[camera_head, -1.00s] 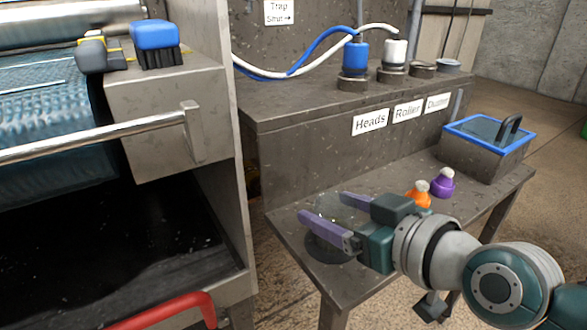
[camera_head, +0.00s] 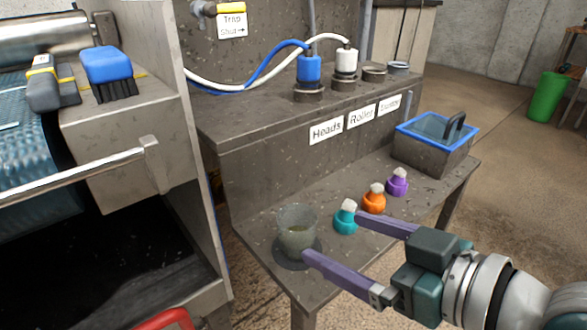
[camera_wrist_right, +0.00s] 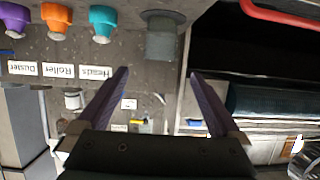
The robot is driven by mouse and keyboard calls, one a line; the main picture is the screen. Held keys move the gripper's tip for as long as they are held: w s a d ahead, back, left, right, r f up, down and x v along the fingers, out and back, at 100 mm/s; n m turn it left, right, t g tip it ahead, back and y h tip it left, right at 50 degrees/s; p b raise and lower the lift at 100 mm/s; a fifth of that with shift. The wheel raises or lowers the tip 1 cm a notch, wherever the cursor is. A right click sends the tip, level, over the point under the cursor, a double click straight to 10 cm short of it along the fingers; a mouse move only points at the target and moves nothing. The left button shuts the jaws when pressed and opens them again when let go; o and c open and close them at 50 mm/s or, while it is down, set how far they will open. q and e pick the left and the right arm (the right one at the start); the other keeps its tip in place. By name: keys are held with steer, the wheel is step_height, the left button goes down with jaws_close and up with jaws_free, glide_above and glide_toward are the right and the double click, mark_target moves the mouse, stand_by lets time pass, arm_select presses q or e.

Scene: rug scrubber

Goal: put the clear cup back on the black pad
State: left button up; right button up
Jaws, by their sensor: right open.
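The clear cup (camera_head: 296,222) stands upright on the round black pad (camera_head: 284,261), near the left end of the low grey shelf. It holds something murky greenish low down. My right gripper (camera_head: 332,236) is open and empty, to the right of the cup and apart from it. In the right wrist view the cup (camera_wrist_right: 162,42) shows beyond and between my open fingers (camera_wrist_right: 160,74), with the dark pad (camera_wrist_right: 165,15) at its base. My left gripper is not in view.
Teal (camera_head: 346,219), orange (camera_head: 374,200) and purple (camera_head: 397,183) bottles stand in a row right of the cup. A blue-rimmed bin (camera_head: 436,152) is at the shelf's far end. The machine's side panel (camera_head: 202,180) rises on the left.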

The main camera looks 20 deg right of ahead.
steer(key=s+a+g, duration=0.3)
steer(key=s+g, duration=0.2)
steer(key=s, duration=0.3)
steer(key=s+d+m+g+h, duration=0.2)
steer(key=s+d+g+h, duration=0.2)
steer(key=s, duration=0.5)
steer(key=shift+s+d+r+h, duration=0.2)
steer(key=shift+d+h, duration=0.2)
steer(key=shift+d, duration=0.15)
